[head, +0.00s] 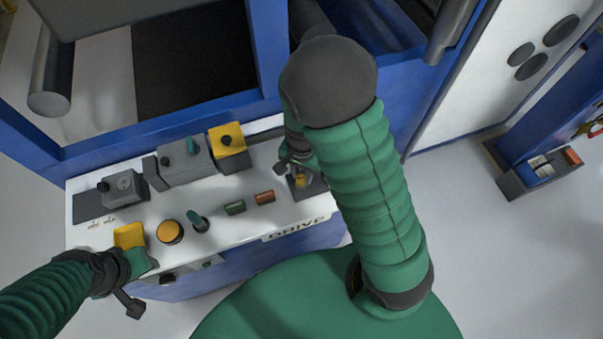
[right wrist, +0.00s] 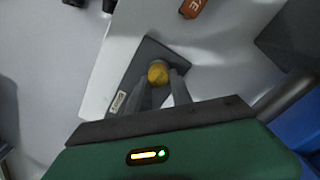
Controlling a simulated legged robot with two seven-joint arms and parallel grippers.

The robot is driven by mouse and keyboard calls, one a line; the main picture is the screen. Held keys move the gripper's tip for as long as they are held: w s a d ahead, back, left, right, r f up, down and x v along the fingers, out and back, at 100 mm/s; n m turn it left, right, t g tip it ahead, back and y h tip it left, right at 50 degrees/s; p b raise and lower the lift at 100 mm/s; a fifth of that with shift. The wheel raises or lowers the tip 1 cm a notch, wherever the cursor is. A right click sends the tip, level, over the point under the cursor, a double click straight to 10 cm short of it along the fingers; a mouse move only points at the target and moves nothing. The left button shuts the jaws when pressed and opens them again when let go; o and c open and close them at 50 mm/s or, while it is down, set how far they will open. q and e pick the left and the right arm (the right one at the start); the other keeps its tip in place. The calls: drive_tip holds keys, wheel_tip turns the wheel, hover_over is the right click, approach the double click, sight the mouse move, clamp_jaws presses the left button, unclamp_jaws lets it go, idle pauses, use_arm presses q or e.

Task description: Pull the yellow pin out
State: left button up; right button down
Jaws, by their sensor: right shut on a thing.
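The yellow pin (head: 300,181) stands in a dark grey block (head: 317,185) at the right end of the white control panel. In the right wrist view its round yellow head (right wrist: 158,72) shows between the two fingers of my right gripper (right wrist: 160,85). My right gripper (head: 291,165) is shut on the pin, with a finger on either side of it. The pin's lower part is hidden, so I cannot tell how deep it sits. My left gripper (head: 134,284) is at the panel's front left corner, and its jaw opening is not clear.
The white panel (head: 101,233) carries a yellow-topped box (head: 228,139), a yellow round button (head: 170,231), a green-handled lever (head: 196,220) and small green and orange parts. Blue machine frame (head: 110,139) rises behind. Open floor (head: 500,265) lies to the right.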

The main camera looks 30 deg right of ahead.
drive_tip(key=shift+s+a, duration=0.3)
drive_tip(key=shift+a, duration=0.4)
drive_tip(key=shift+s+r, duration=0.1)
drive_tip(key=shift+d, duration=0.3)
use_arm(q)
drive_tip(key=shift+s+a, duration=0.15)
drive_tip(key=shift+s, duration=0.05)
drive_tip(key=shift+a, duration=0.1)
use_arm(e)
drive_tip(key=shift+w, duration=0.2)
